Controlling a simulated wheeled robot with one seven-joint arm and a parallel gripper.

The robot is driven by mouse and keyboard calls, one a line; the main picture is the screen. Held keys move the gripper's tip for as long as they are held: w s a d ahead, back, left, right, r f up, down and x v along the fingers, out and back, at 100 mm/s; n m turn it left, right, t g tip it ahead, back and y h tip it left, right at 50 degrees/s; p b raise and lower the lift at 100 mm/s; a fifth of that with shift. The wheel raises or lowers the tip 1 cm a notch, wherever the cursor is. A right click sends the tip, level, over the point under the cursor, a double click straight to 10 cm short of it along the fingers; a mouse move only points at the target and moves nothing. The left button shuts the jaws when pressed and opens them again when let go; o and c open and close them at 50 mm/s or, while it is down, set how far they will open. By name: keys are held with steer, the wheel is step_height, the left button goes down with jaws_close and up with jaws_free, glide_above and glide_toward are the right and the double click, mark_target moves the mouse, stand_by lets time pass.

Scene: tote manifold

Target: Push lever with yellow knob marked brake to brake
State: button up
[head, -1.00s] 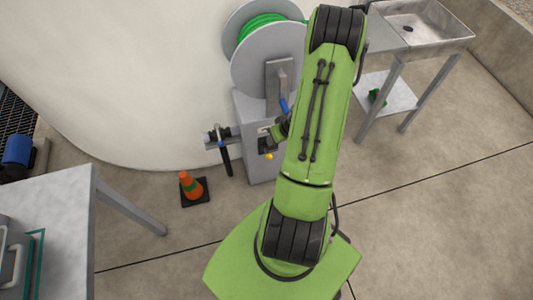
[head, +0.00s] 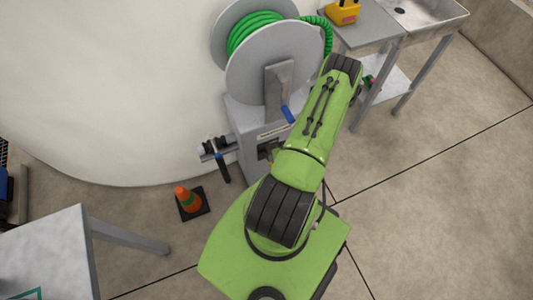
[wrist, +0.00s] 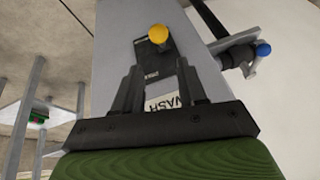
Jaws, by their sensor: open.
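The yellow knob (wrist: 158,34) shows in the wrist view, on a dark lever plate (wrist: 150,56) on the grey reel stand (wrist: 180,16). My gripper (wrist: 159,72) is open and empty, with its two fingers pointing at the plate. The knob is just beyond the fingertips, and I see no contact. A white label (wrist: 165,102) with letters like "WASH" shows between the fingers. No brake marking is readable. In the head view the dark plate (head: 266,149) is partly visible beside my arm, which hides my gripper.
A hose reel (head: 270,65) with green hose tops the stand. A blue-handled crank (head: 287,114) is close to my arm. A valve with a black handle (head: 222,166) sticks out left. A cone (head: 188,200) stands on the floor. A sink table (head: 385,35) is behind right.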

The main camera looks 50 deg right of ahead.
steer(key=b+x, duration=0.4)
steer(key=x, duration=0.9)
steer(key=shift+w+f, duration=0.2)
steer(key=shift+c, duration=0.4)
jaws_close()
